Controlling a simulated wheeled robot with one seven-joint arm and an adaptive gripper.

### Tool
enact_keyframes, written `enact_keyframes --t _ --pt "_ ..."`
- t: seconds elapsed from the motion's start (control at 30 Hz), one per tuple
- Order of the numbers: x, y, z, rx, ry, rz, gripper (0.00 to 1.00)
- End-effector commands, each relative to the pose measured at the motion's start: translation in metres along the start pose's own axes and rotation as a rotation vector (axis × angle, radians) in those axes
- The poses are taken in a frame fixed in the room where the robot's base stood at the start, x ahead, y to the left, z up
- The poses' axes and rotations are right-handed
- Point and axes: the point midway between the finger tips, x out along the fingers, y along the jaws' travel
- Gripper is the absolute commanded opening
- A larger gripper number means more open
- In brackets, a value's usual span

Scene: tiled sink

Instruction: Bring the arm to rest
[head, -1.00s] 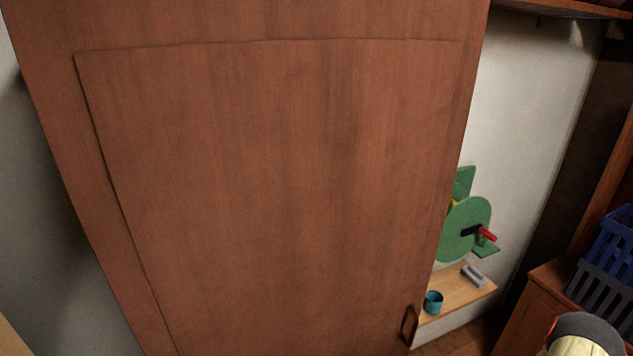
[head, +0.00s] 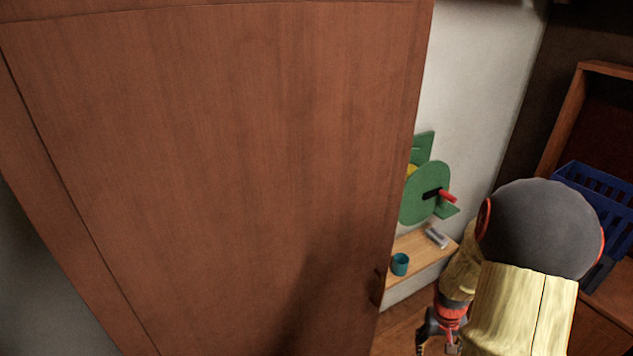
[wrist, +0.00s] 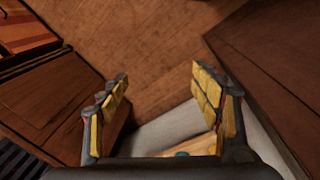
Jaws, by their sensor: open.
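My gripper (wrist: 160,97) is open in the wrist view, with its two yellow-padded fingers spread wide and nothing between them. Beyond it lie the wooden floor and, low in the picture, a sliver of a light wooden shelf with a teal thing on it. In the head view my yellow and dark grey arm rises at the lower right. The end of the arm hangs low near the bottom edge (head: 437,335), small and partly cut off by the frame.
A blue crate (head: 597,195) stands at right.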

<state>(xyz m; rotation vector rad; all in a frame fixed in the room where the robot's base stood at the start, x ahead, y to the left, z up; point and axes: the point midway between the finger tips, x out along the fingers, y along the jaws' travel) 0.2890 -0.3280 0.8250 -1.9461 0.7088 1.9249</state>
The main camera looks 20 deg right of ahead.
Motion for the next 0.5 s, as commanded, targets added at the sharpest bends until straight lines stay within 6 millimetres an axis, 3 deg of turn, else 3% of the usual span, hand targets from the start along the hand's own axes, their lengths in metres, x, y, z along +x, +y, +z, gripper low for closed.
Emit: enact_keyframes --t 0.03,0.2,0.5 --pt "-0.030 -0.015 0.003 -0.014 -0.002 0.001 0.65" --pt "-0.113 -0.068 0.033 -0.057 -0.019 -0.021 0.65" --pt "-0.233 -0.153 0.099 -0.204 0.083 -0.106 0.65"
